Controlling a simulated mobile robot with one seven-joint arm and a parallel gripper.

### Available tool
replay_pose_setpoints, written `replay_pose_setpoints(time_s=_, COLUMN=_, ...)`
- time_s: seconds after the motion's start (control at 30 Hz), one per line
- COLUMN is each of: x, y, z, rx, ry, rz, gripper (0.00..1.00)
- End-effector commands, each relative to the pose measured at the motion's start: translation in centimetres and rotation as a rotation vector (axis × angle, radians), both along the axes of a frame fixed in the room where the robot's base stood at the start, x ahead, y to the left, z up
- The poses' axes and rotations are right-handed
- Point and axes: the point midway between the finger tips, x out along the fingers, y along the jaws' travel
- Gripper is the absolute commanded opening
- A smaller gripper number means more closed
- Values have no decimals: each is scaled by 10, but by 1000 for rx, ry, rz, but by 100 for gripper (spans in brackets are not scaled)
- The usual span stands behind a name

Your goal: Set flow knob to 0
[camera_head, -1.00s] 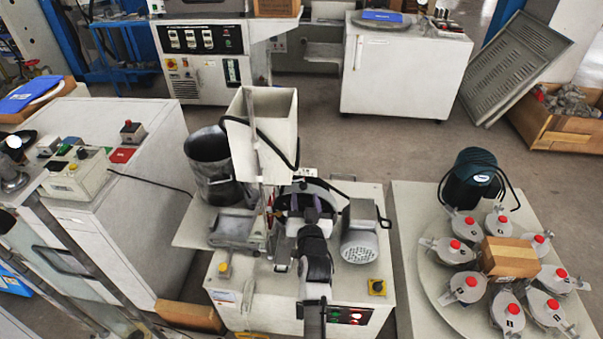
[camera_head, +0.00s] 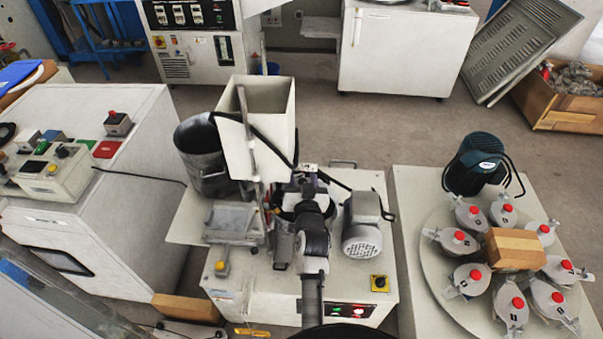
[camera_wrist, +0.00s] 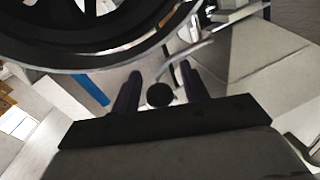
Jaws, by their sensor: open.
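A small round black knob (camera_wrist: 160,95) shows in the wrist view, between my two dark fingers. It looks like the flow knob, but no scale or pointer on it can be read. My gripper (camera_wrist: 159,74) is open, with one finger on each side of the knob and a visible gap to each. In the head view my gripper (camera_head: 300,190) is at the middle of the white machine (camera_head: 270,300), below its hopper (camera_head: 262,130). There my arm and wrist hide the knob.
A large dark wheel rim (camera_wrist: 90,50) fills the upper left of the wrist view, close to my fingers. In the head view a grey motor (camera_head: 362,228) stands right of my gripper and a metal tray (camera_head: 235,222) left. A round table (camera_head: 440,265) with several canisters stands at right.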

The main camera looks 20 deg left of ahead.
Motion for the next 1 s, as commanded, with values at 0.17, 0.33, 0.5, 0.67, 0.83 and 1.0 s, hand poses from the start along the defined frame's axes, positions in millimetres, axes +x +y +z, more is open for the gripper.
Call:
replay_pose_setpoints(time_s=0.17, x=0, y=0, z=0, rx=0, ry=0, rz=0, gripper=33)
replay_pose_setpoints(time_s=0.33, x=0, y=0, z=0, rx=0, ry=0, rz=0, gripper=10)
replay_pose_setpoints(time_s=0.5, x=0, y=0, z=0, rx=0, ry=0, rz=0, gripper=0)
replay_pose_setpoints(time_s=0.67, x=0, y=1, z=1, rx=0, ry=0, rz=0, gripper=0)
replay_pose_setpoints(time_s=0.83, x=-2, y=7, z=1, rx=-1, ry=1, rz=-1, gripper=0)
replay_pose_setpoints(time_s=1.0, x=-2, y=9, z=0, rx=0, ry=0, rz=2, gripper=0)
